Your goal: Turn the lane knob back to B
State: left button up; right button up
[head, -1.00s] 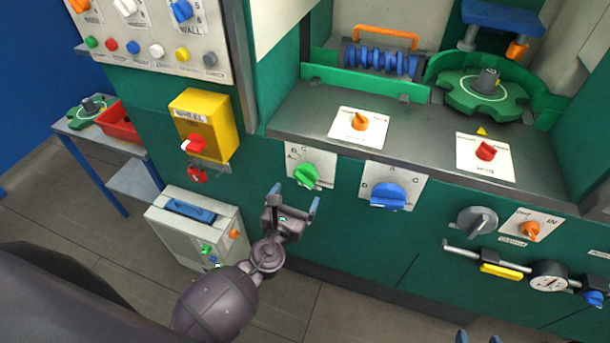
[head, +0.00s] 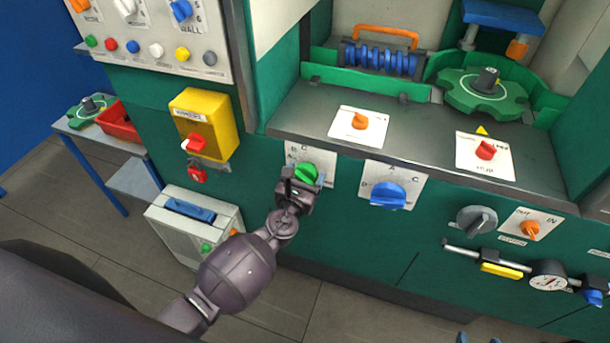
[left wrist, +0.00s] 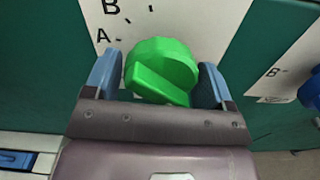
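A green knob (head: 307,172) sits on a white plate (head: 327,158) lettered A, B and C on the green machine front. My left gripper (head: 304,181) is at this knob, its arm coming up from below. In the left wrist view the green knob (left wrist: 160,67) lies between the two blue fingers (left wrist: 158,84), which stand apart on either side of it. The knob's raised grip slants from upper left to lower right. The letters A and B show at upper left there. My right gripper (head: 478,339) barely shows at the bottom edge, its tips apart.
A blue knob (head: 388,195) on its own lettered plate is just right of the green one. A yellow box (head: 205,125) with a red switch juts out at left. A grey case (head: 180,235) stands on the floor below.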

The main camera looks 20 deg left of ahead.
pick_arm(q)
jog(key=c, duration=0.6)
pick_arm(e)
jog(key=shift+w+a+r, duration=0.1)
jog(key=shift+w+r, duration=0.05)
jog(key=shift+w, duration=0.25)
jog(key=shift+w, duration=0.1)
